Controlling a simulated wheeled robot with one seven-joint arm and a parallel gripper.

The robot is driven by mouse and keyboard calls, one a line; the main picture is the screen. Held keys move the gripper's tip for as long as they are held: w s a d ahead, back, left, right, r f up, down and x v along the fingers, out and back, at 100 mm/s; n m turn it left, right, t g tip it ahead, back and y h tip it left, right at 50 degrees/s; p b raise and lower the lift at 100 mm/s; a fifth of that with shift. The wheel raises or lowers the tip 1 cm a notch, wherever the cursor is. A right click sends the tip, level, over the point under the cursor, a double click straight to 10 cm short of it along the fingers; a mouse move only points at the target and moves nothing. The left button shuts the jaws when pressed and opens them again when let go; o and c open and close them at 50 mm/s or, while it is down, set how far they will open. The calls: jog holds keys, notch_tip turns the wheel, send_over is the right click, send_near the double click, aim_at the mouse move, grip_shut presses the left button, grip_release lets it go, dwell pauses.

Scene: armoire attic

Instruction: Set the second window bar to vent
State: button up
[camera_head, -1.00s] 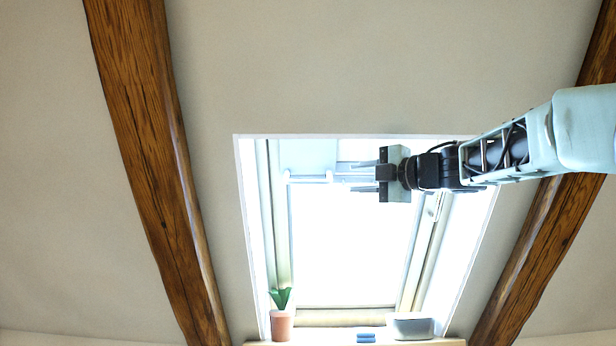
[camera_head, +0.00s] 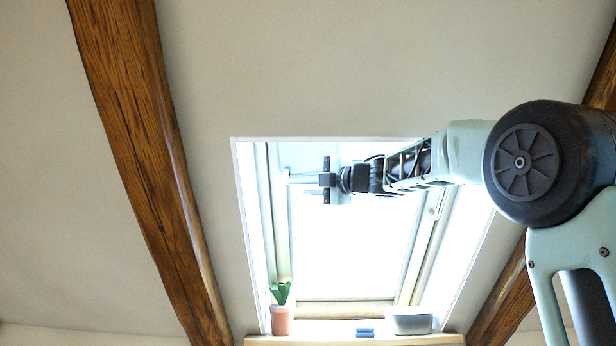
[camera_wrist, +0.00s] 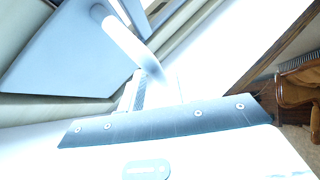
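The white window bar (camera_head: 299,177) runs across the top of the bright roof window, on its left side. It also shows in the wrist view as a thick pale rod (camera_wrist: 122,35) slanting down toward my fingers. My gripper (camera_head: 315,180) is at the bar's right part in the head view, its fingers pointing left. It looks open, with dark parts apart above and below the bar's line. Glare washes out the fingertips, and I cannot tell whether they touch the bar. In the wrist view a ridged finger (camera_wrist: 140,92) shows near the rod's lower end.
The roof window (camera_head: 350,245) sits in a deep white recess between two wooden beams (camera_head: 135,150). A sill below holds a potted plant (camera_head: 281,316), small blue items (camera_head: 365,332) and a grey tub (camera_head: 410,321). The window's middle is clear.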

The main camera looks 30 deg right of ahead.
jog(key=shift+x, duration=0.85)
jog(key=shift+c, duration=0.2)
